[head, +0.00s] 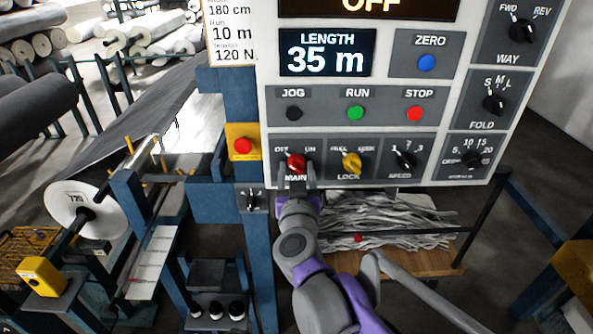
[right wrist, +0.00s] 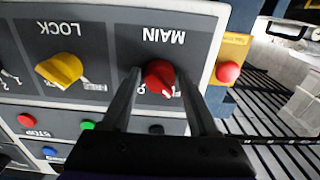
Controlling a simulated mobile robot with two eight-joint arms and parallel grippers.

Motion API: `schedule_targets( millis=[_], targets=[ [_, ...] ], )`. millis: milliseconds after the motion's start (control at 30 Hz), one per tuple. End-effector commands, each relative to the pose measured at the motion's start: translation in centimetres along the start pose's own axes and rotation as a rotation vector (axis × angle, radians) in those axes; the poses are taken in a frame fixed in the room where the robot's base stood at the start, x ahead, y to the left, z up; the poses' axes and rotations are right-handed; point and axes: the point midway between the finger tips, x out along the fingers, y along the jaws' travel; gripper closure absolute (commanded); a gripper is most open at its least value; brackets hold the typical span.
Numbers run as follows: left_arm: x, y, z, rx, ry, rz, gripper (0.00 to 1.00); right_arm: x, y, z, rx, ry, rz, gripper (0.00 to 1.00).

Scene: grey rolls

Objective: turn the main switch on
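The red MAIN knob (head: 296,161) is at the lower left of the control panel, between OFF and ON labels. It appears turned towards OFF, and the partly visible top display (head: 370,6) reads OFF. My right gripper (head: 296,183) is at the knob from below. The right wrist view shows the red knob (right wrist: 160,76) between the two fingertips of my right gripper (right wrist: 160,85). The fingers stand on either side with a narrow gap visible, so the gripper looks open around the knob. My left gripper is in neither view.
The yellow LOCK knob (head: 351,162) is just right of MAIN, then the black SPEED knob (head: 404,158). A red button on a yellow box (head: 243,146) is close on the left. The green RUN (head: 355,113) and red STOP (head: 415,113) buttons are above.

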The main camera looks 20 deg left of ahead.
Motion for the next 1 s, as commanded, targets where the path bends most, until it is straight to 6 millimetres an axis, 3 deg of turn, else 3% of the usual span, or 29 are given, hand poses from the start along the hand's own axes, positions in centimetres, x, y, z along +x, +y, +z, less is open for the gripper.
schedule_targets(
  millis=[33, 300, 667, 1000],
  targets=[
    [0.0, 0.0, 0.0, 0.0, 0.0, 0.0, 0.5, -0.01, 0.0, 0.0, 0.0, 0.0, 0.0, 0.51],
    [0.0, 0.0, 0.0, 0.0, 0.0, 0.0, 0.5, -0.02, 0.0, -0.01, 0.0, 0.0, 0.0, 0.99],
    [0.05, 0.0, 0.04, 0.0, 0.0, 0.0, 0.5, -0.03, -0.01, 0.0, 0.042, 0.0, 0.0, 1.0],
    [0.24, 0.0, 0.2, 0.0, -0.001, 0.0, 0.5, -0.03, -0.06, 0.0, 0.27, 0.0, 0.0, 1.0]
  ],
)
